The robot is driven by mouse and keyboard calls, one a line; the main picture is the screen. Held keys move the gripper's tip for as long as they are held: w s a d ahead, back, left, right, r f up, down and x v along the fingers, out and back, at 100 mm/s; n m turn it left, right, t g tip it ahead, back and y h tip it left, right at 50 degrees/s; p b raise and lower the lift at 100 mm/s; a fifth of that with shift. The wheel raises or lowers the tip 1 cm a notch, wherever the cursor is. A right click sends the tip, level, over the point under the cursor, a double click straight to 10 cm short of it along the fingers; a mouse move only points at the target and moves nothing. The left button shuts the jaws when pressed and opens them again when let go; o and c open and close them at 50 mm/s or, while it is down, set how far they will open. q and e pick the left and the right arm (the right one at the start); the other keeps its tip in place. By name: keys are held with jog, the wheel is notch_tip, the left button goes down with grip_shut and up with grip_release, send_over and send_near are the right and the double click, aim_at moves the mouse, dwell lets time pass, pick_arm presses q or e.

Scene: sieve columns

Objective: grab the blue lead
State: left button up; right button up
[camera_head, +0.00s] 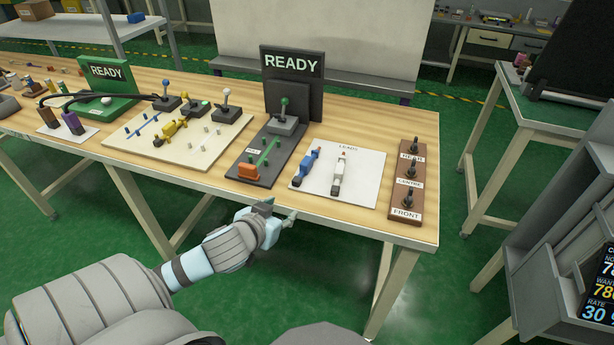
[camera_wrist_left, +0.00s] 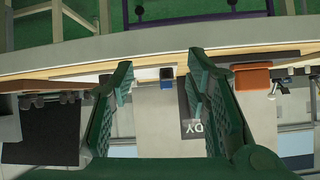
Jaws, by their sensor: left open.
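The blue lead (camera_head: 306,166) lies on the white LEADS sheet (camera_head: 368,178) near the table's front edge, beside a white lead (camera_head: 338,174). My left gripper (camera_head: 280,211) is open and empty. It is in front of the table edge, short of the blue lead and apart from it. In the left wrist view, the two green fingers (camera_wrist_left: 158,88) are spread, and a small blue and black end (camera_wrist_left: 167,82), which looks like the blue lead, shows in the gap between them, farther off. My right gripper is not in view.
Left of the sheet is a dark board (camera_head: 262,172) with an orange block (camera_head: 248,171) and a READY sign (camera_head: 291,65). To the right is a brown board (camera_head: 406,182) with switches marked REAR, CENTRE and FRONT. The table's front edge lies close to my gripper.

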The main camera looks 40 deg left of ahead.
pick_arm(q)
jog(key=t, duration=0.2)
send_near(305, 163)
jog(key=b+x, duration=0.4)
jog(key=x, duration=0.1)
jog(key=shift+w+d+f, duration=0.1)
jog(key=shift+d+f, duration=0.05)
jog(key=shift+f, duration=0.25)
jog(key=b+x, duration=0.1)
jog(key=x, duration=0.1)
jog(key=b+x, duration=0.1)
jog(key=x, duration=0.2)
jog(key=shift+r, duration=0.25)
jog(key=shift+w+a, duration=0.25)
jog(key=shift+w, duration=0.05)
jog(key=shift+s, duration=0.1)
jog(key=shift+c, duration=0.2)
jog(key=shift+r, duration=0.1)
jog(key=c, duration=1)
